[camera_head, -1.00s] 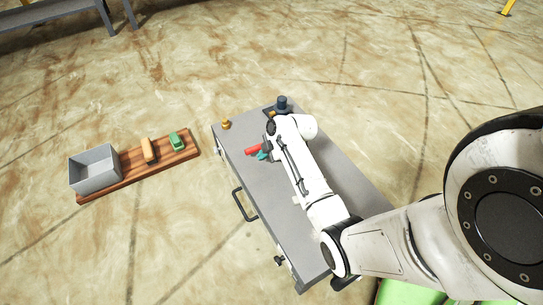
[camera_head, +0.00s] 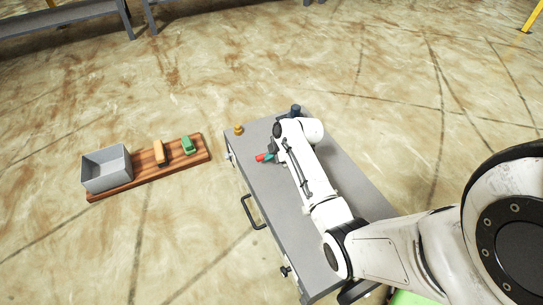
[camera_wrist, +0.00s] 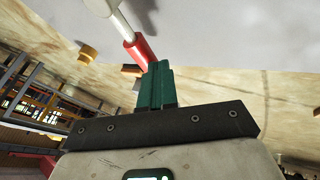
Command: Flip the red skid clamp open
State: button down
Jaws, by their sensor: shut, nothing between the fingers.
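The red skid clamp handle (camera_head: 261,157) shows at the far left part of the grey cart top, beside my fingers. In the wrist view the red part (camera_wrist: 141,52) is a short cylinder with a pale rod (camera_wrist: 112,14) running on from it. My gripper (camera_head: 270,156) has teal fingers, closed together and empty. In the wrist view the fingertips (camera_wrist: 158,68) are right at the near end of the red part; I cannot tell whether they touch. The clamp's base is hidden behind my arm in the head view.
The grey cart (camera_head: 277,210) has a side handle (camera_head: 250,212). A yellow knob (camera_head: 238,130) and a dark blue cylinder (camera_head: 295,111) stand at its far end. A wooden board (camera_head: 133,185) with a grey bin (camera_head: 106,168), an orange block (camera_head: 160,152) and a green block (camera_head: 188,146) lies left on the floor.

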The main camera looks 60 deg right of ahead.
jog(key=shift+w+m, duration=0.25)
jog(key=shift+m, duration=0.05)
jog(key=w+m+h+p, duration=0.2)
jog(key=shift+d+r+m, duration=0.1)
jog(key=shift+d+m, duration=0.3)
jog(key=w+d+m+h, duration=0.1)
jog(key=m, duration=0.1)
jog(key=w+d+m+g+h, duration=0.1)
jog(key=m, duration=0.1)
jog(key=shift+w+d+f+m+g, duration=0.1)
jog(key=shift+w+f+m+g, duration=0.1)
jog(key=shift+m+g, duration=0.1)
jog(key=d+m, duration=0.1)
jog(key=w+d+m+g+h+b, duration=0.1)
jog(key=m, duration=0.1)
jog(key=shift+d+m+g+h, duration=0.15)
jog(key=shift+m+g+h, duration=0.15)
jog(key=shift+d, duration=0.25)
jog(key=shift+w+d, duration=0.1)
jog(key=shift+d, duration=0.7)
jog(key=shift+d+r, duration=0.1)
jog(key=shift+d, duration=0.05)
